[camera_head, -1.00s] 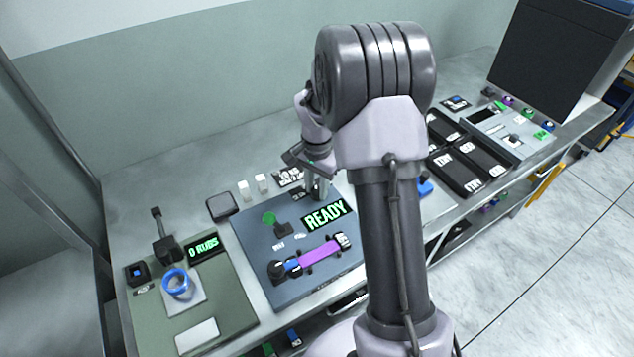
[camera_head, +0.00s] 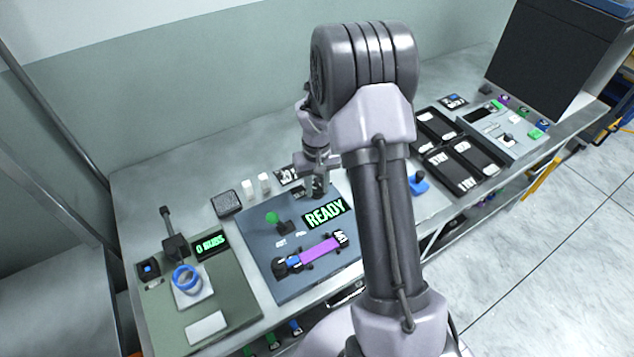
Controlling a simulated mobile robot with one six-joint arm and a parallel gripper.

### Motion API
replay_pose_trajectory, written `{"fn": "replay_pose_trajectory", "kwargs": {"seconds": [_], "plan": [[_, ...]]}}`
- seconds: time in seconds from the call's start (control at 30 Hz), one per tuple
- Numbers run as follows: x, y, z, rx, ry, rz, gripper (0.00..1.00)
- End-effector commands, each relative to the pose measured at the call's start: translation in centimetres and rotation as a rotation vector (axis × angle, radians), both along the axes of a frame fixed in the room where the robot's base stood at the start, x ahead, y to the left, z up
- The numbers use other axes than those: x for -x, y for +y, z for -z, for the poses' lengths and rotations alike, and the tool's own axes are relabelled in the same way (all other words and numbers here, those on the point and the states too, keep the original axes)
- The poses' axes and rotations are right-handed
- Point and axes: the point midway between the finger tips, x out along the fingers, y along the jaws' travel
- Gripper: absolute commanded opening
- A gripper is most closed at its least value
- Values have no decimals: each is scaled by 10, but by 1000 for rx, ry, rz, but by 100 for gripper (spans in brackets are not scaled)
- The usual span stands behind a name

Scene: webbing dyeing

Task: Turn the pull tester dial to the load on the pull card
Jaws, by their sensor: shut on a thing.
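The pull tester (camera_head: 262,240) is a blue-grey panel on the bench. Its display (camera_head: 325,214) reads READY in green. A purple strap (camera_head: 322,250) lies across its front between dark clamps. My gripper (camera_head: 318,192) points down at the tester's back edge, behind the display. It is shut on what seems to be the tester dial, mostly hidden by the fingers, so its setting cannot be read. A small dark card with white print (camera_head: 287,177), perhaps the pull card, lies just behind the tester, partly covered by my gripper; its print is too small to read.
A green rub tester (camera_head: 232,297) with a 0 RUBS display (camera_head: 210,245) and a blue ring (camera_head: 186,279) stands at the left. Two white blocks (camera_head: 264,181) and a dark square pad (camera_head: 227,204) lie behind. Black trays (camera_head: 463,165) and a blue-handled item (camera_head: 419,184) are at the right.

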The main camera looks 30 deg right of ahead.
Motion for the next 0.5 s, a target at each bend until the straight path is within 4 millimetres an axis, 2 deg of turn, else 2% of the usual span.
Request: {"fn": "replay_pose_trajectory", "kwargs": {"seconds": [0.2, 0.5], "plan": [[-1, 0, -2, 1, -1, -130, 0], [-1, 0, -1, 1, -2, -226, 0]]}}
